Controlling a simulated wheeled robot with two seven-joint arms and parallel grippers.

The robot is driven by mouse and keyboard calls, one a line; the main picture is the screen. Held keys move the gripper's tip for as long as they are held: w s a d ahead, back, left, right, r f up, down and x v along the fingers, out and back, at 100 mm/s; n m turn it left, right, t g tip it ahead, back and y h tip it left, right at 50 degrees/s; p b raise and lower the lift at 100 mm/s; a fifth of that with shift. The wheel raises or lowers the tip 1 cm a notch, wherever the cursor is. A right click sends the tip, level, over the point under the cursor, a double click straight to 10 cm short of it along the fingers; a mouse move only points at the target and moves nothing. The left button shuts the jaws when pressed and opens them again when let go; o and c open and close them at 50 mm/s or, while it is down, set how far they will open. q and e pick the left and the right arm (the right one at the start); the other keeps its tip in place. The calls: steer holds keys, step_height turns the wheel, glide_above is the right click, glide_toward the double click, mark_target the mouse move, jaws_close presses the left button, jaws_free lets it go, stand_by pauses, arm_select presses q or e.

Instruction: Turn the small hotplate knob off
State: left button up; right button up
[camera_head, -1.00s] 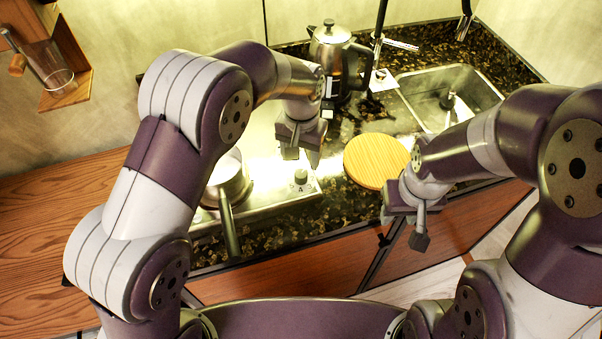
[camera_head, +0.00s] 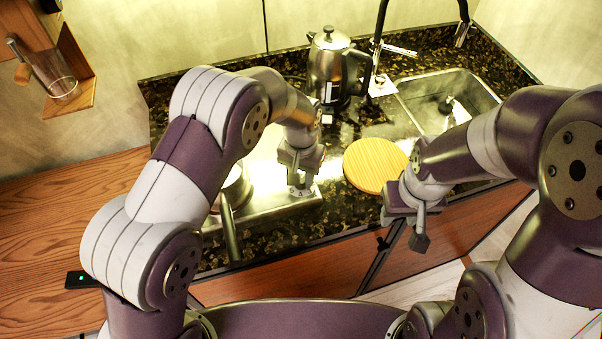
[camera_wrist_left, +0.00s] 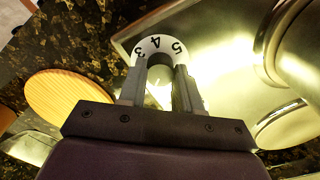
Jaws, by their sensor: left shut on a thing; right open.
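The small hotplate (camera_head: 262,205) is a shiny metal plate on the dark speckled counter. Its knob has a white numbered dial (camera_wrist_left: 160,46), showing 3, 4 and 5 in the left wrist view. My left gripper (camera_head: 299,182) is down over the front right of the hotplate. In the left wrist view its two fingers (camera_wrist_left: 160,85) stand on either side of the knob and are shut on it. The knob itself is mostly hidden by the fingers. My right gripper (camera_head: 420,228) is open and empty in front of the counter edge, beside the round wooden board.
A pan (camera_head: 235,190) with a handle stands on the hotplate's left, partly behind my left arm. A round wooden board (camera_head: 374,165) lies right of the hotplate. A metal kettle (camera_head: 333,65) stands behind. A sink (camera_head: 470,88) is at the back right.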

arm_select(q)
steer(key=shift+n, duration=0.3)
steer(key=n, duration=0.4)
steer(key=shift+p, duration=0.3)
steer(key=shift+n, duration=2.7)
steer(key=shift+r, duration=0.1)
steer(key=o, duration=1)
steer(key=shift+o, duration=0.2)
